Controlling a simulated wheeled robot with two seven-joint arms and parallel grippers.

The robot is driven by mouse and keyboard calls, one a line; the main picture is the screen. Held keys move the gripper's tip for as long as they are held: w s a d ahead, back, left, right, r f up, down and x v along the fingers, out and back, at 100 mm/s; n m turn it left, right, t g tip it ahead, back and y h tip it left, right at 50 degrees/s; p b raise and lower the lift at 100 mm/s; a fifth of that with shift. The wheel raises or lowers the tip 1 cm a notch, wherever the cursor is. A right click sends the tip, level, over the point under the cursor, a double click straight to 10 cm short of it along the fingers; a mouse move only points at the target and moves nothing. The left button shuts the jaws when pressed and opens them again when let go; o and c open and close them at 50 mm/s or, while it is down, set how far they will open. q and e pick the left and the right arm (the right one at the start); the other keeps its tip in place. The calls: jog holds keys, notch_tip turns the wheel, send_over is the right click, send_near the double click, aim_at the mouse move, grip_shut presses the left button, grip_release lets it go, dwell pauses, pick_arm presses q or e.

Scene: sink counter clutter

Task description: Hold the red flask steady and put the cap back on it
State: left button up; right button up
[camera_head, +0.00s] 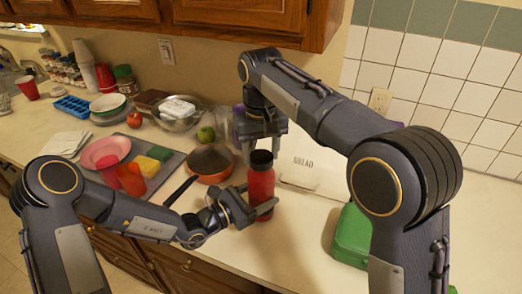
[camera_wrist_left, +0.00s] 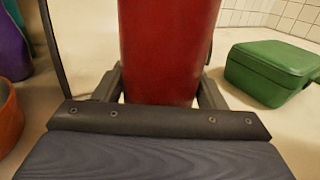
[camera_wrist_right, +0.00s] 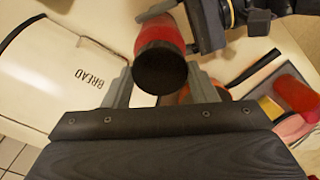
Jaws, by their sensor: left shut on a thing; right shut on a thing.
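The red flask (camera_head: 262,196) stands upright on the counter, and it fills the middle of the left wrist view (camera_wrist_left: 168,50). My left gripper (camera_head: 254,207) is shut around its body, with one finger on each side. The black cap (camera_head: 261,159) is at the top of the flask, in line with it. It shows as a dark disc in the right wrist view (camera_wrist_right: 160,68), with the red body behind it. My right gripper (camera_head: 263,143) is above the flask, shut on the cap from both sides. I cannot tell whether the cap is fully seated.
A white bread box (camera_head: 300,172) stands just behind the flask, and a green box (camera_head: 352,236) is to the right. An orange pan (camera_head: 210,163) sits close on the left. Cups, plates and bowls crowd the left counter.

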jog(key=shift+f, duration=0.5)
